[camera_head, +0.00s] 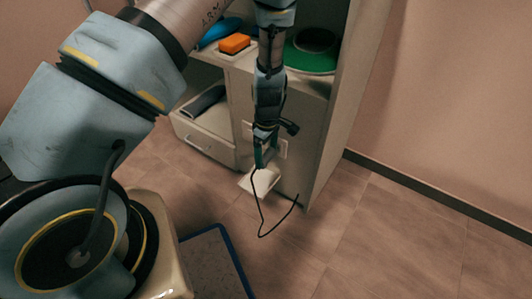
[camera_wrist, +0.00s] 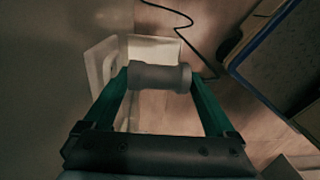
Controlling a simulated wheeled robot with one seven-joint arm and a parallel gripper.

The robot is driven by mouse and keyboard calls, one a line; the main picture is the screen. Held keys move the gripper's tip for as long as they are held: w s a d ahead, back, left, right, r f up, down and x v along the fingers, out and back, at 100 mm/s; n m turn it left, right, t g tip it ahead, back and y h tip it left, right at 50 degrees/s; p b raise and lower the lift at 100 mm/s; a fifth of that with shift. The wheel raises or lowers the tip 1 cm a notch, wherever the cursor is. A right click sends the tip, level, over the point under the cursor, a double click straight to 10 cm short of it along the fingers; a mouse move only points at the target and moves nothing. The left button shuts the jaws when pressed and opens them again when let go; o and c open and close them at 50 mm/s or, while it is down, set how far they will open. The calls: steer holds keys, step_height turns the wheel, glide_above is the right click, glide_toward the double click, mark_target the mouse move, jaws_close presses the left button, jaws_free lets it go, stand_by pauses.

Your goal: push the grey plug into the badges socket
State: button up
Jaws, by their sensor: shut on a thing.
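The grey plug (camera_wrist: 160,76) is held crosswise between the green fingers of my gripper (camera_wrist: 160,82) in the wrist view. In the head view my gripper (camera_head: 266,156) points down in front of the pale cabinet (camera_head: 310,100), and its fingers largely hide the plug. A thin black cord (camera_head: 262,215) hangs below the gripper to the floor and curves up at right. A pale plate (camera_head: 283,149) on the cabinet face is partly behind my gripper. No badges label is readable, so I cannot tell which socket is the badges one. The plug looks apart from the plate.
A white open holder (camera_head: 258,182) sits low below my gripper; it also shows in the wrist view (camera_wrist: 103,58). An open drawer (camera_head: 205,143) is at left. An orange block (camera_head: 235,43) and a green round thing (camera_head: 310,62) are on top. A blue-edged panel (camera_head: 212,262) is near; floor is clear at right.

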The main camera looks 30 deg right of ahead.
steer(key=shift+w+d+r+h+p, duration=0.2)
steer(key=shift+d+r+h+p, duration=0.15)
steer(key=shift+d, duration=0.25)
steer(key=shift+w+a+t, duration=0.3)
steer(key=shift+w, duration=0.05)
stand_by(0.7)
steer(key=shift+a+p, duration=0.1)
steer(key=shift+p, duration=0.2)
steer(key=shift+f, duration=0.35)
steer(key=shift+s+f+p, duration=0.1)
steer(key=shift+s+p, duration=0.2)
stand_by(0.3)
